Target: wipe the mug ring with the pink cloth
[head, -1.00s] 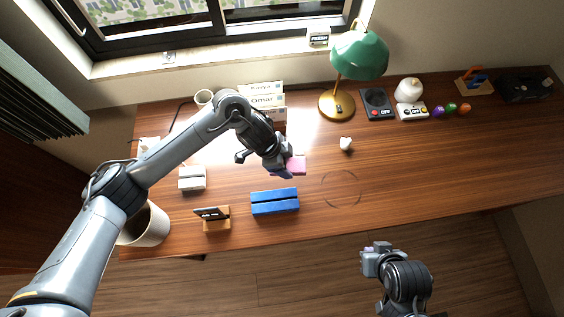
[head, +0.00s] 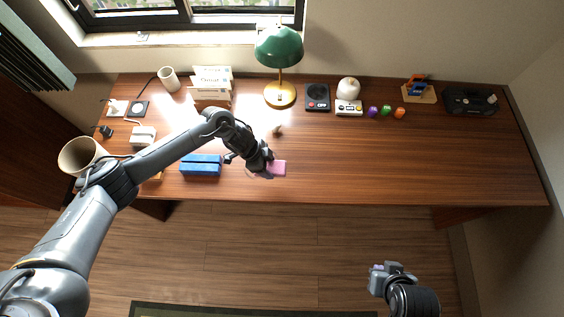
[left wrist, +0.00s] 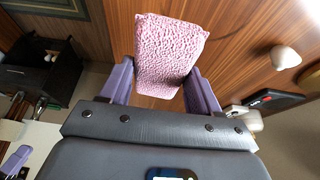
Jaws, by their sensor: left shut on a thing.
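The pink cloth (head: 277,168) is a small folded, textured pad, held by my left gripper (head: 268,166). In the left wrist view the cloth (left wrist: 168,55) sits between the two purple fingers, which are shut on it. The mug ring (head: 249,173) is a thin dark circle on the wooden desk. Only a faint arc of it shows beside my left gripper; the gripper and cloth cover the rest. Whether the cloth touches the desk is hard to tell. My right gripper (head: 377,268) is in front of the desk, over the floor; its jaws are too small to read.
A blue block (head: 201,165) lies left of the cloth, near the desk's front edge. A green lamp (head: 279,48), a black device (head: 317,97) and a white device (head: 349,108) stand at the back. The desk's right front is clear.

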